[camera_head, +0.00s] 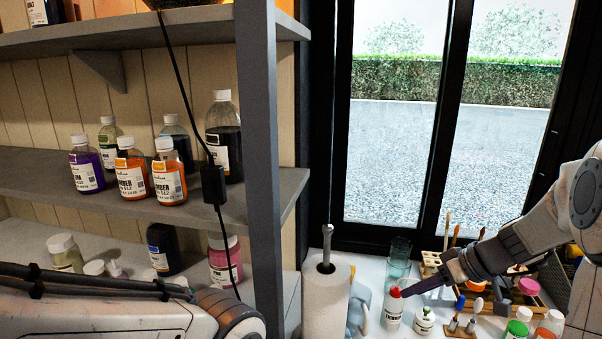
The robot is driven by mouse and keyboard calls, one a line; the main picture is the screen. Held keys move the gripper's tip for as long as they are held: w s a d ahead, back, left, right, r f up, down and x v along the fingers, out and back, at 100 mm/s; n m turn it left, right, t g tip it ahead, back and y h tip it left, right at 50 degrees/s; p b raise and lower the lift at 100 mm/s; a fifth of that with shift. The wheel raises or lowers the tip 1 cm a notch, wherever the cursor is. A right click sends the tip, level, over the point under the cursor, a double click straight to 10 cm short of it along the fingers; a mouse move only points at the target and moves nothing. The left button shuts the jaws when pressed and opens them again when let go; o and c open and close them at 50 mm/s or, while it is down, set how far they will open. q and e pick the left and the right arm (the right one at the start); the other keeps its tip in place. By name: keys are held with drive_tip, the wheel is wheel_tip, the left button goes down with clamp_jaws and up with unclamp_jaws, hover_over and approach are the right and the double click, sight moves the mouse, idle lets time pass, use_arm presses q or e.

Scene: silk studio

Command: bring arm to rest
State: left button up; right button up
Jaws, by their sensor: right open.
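My right arm comes in from the right, and its gripper (412,289) hangs low over the white counter by the window. It is open, and its dark fingertips are close beside the red cap of a small white bottle (393,312). I cannot tell whether they touch it. My left arm crosses the lower left corner in front of the shelves, with a dark cable along it. Its gripper is out of view.
A paper towel roll (327,300) stands left of the bottle, with a clear glass (398,256) behind. A small jar (424,321), brush holder and paint pots crowd the counter. Bottles fill the shelf (150,205) at left. A shelf post (258,150) rises between.

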drive_tip(key=s+a+n+g, duration=0.1)
drive_tip(key=s+a+g, duration=0.35)
drive_tip(key=a, duration=0.75)
drive_tip(key=s+a+f+n+h, duration=0.1)
drive_tip(key=s+a, duration=0.3)
drive_tip(key=s, duration=0.7)
drive_tip(key=s+a+h, duration=0.4)
drive_tip(key=s, duration=0.6)
drive_tip(key=shift+s+a+f+n, duration=0.35)
drive_tip(key=shift+f+n, duration=0.05)
drive_tip(key=shift+g, duration=0.25)
drive_tip(key=shift+c, duration=0.2)
